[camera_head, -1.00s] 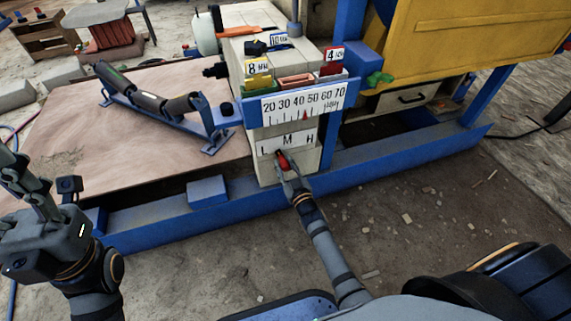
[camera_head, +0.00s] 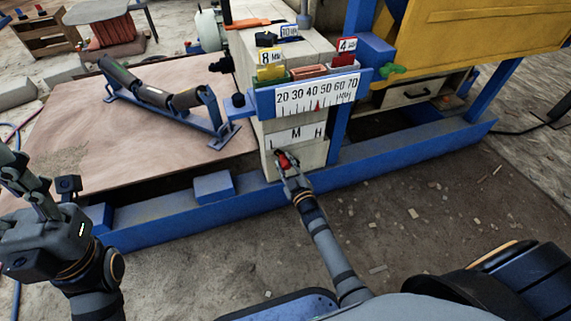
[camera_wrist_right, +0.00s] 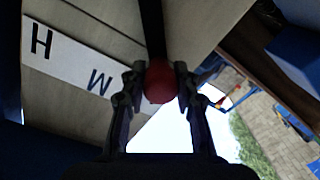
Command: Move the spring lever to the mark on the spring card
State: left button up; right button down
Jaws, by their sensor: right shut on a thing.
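The spring card (camera_head: 297,136) is a white strip lettered L, M and H on the front of the pale machine block. It shows upside down in the right wrist view (camera_wrist_right: 70,65), with H and M readable. The spring lever ends in a red knob (camera_head: 283,160), just below the card, between L and M. My right gripper (camera_head: 288,165) is shut on this knob; the wrist view shows the knob (camera_wrist_right: 161,82) between both fingertips. I cannot make out a separate mark on the card. My left gripper (camera_head: 28,185) is at the left edge, away from the machine.
A scale card (camera_head: 318,93) with a red pointer sits above the spring card. A blue beam (camera_head: 380,165) runs low along the front. A roller frame (camera_head: 165,105) stands left. Open ground lies in front.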

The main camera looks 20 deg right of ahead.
jog(key=shift+f, duration=0.15)
jog(key=c, duration=1)
grip_release()
jog(key=shift+a, duration=0.1)
jog(key=shift+s, duration=0.1)
jog(key=s, duration=0.8)
jog(key=s+d, duration=0.1)
jog(key=s, duration=0.2)
jog(key=shift+s+r, duration=0.25)
jog(key=shift+s, duration=0.15)
